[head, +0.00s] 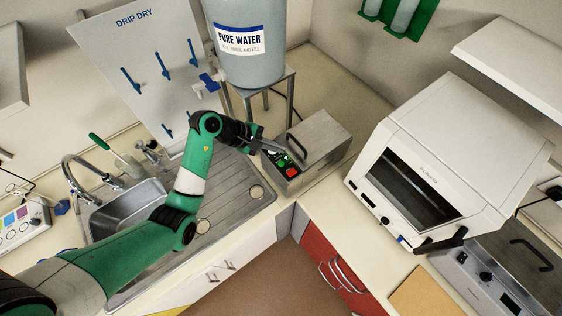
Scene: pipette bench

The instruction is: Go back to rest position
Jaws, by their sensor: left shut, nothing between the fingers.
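My left arm reaches in from the lower left across the sink. My left gripper (277,147) is shut and empty. Its fingertips are at the left top edge of a grey metal box (318,140) with a lid handle. The box's control panel has a green button (281,162) and a red button (292,172), close to the fingertips. Whether the fingertips touch the panel cannot be told. My right gripper is not in view.
A water tank (247,60) stands on a metal stand behind the gripper. A steel sink (125,208) with a tap (80,168) lies under my arm. A white drip-dry board (150,60) with blue pegs is behind. A white oven (440,150) stands at the right.

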